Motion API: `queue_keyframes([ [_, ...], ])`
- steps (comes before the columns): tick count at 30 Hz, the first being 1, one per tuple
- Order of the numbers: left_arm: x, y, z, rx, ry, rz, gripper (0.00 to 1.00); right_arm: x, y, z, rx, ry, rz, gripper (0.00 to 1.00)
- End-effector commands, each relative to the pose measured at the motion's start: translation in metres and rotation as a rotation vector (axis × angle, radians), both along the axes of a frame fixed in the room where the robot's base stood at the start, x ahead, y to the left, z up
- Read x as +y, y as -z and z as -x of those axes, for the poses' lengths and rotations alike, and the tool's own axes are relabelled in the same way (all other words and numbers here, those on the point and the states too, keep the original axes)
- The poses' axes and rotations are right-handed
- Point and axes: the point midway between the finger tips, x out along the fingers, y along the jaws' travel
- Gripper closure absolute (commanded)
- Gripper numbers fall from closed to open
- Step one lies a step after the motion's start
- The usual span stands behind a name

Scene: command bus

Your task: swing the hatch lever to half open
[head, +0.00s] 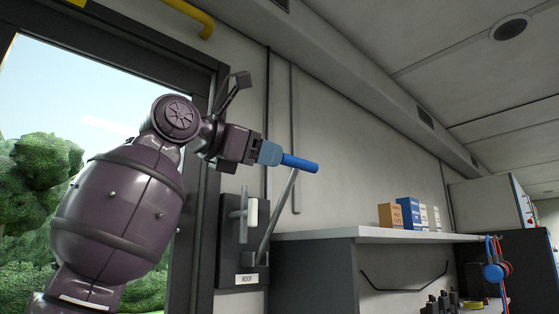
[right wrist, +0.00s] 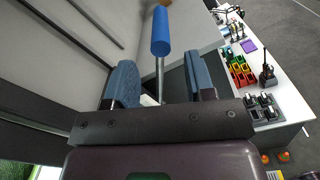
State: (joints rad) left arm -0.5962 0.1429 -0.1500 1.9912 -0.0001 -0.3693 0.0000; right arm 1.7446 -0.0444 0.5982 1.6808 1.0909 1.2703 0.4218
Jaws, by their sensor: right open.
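The hatch lever is a grey rod (head: 276,218) with a blue grip (head: 302,163) at its upper end. It rises, leaning right, from a dark wall plate (head: 230,268) labelled ROOF. My right gripper (head: 269,153) is at the grip's left end in the head view, its light-blue finger hiding part of that end. In the right wrist view the jaws (right wrist: 161,78) stand apart, with the rod between them in the picture and the blue grip (right wrist: 161,32) beyond. I cannot tell whether a finger touches the lever. My left gripper is not in view.
A white-topped counter (head: 340,233) stands right of the lever, with small boxes (head: 407,213) on it. A dark-framed window (head: 205,150) is at left. The wrist view shows a bench with radios and coloured items (right wrist: 240,70).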

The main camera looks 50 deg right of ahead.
Motion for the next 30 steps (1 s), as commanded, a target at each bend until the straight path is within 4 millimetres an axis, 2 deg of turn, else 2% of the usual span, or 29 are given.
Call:
queue_keyframes([
  [3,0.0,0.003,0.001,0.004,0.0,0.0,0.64,0.019,0.0,-0.003,0.002,-0.001,0.001,0.5],
  [9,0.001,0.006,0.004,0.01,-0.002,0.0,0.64,0.037,0.0,-0.004,-0.001,-0.001,0.0,0.5],
  [30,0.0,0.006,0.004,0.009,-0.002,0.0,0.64,0.04,0.0,-0.004,-0.001,0.0,0.0,0.5],
])
